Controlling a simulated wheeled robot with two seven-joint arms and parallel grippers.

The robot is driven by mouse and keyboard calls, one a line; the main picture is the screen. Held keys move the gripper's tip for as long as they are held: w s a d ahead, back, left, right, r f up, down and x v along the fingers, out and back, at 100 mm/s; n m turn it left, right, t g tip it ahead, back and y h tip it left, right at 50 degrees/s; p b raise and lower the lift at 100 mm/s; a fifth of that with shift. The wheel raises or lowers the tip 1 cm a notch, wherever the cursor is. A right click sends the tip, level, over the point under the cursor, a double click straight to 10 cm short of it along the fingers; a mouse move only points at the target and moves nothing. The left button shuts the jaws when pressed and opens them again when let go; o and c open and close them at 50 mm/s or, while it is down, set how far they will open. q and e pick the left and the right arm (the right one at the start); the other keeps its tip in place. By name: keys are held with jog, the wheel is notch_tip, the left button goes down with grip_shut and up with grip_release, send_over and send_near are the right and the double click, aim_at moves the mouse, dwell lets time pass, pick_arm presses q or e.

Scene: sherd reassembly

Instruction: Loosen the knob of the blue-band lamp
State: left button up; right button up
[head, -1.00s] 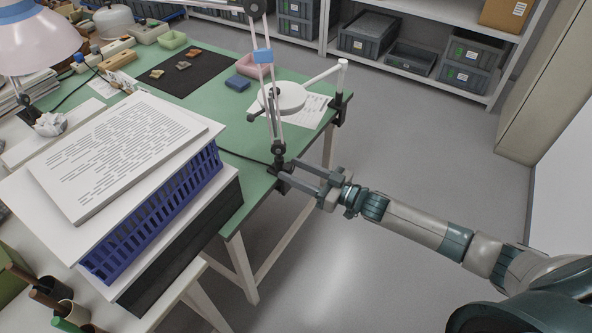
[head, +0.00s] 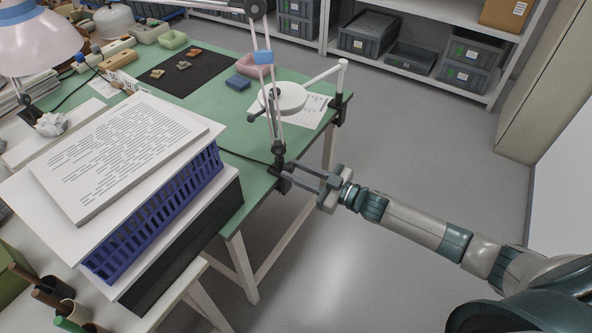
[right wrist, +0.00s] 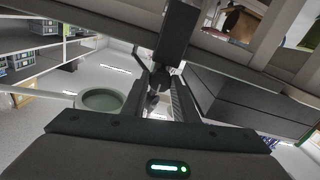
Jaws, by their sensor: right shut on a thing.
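The blue-band lamp's arm (head: 269,97) rises from the table's right edge, with a blue band (head: 263,57) high on it. Its dark base clamp (head: 281,165) sits at the edge. My right gripper (head: 290,170) reaches in from the right, its fingers at the clamp and shut on the knob. The knob is too small and covered to make out in the head view. In the right wrist view a dark knob (right wrist: 153,98) shows between the fingers, below a dark upright clamp part (right wrist: 178,35). My left gripper is not in view.
A blue crate (head: 160,215) with a white board and a text sheet on top stands left of the clamp. A white round magnifier (head: 286,98) on an arm is clamped behind. The green table (head: 235,135) holds small items. The floor at right is clear.

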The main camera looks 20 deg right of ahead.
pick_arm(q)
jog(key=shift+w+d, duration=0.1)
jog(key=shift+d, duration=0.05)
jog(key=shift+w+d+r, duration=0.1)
pick_arm(e)
jog(key=o, duration=1.1)
jog(key=shift+c, duration=0.2)
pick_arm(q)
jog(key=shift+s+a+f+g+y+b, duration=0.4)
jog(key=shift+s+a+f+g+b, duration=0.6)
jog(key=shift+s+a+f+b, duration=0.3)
pick_arm(e)
jog(key=v, duration=1.7)
jog(key=shift+s, duration=0.25)
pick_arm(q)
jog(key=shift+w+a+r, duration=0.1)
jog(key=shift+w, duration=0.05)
pick_arm(e)
jog(key=shift+d, duration=0.15)
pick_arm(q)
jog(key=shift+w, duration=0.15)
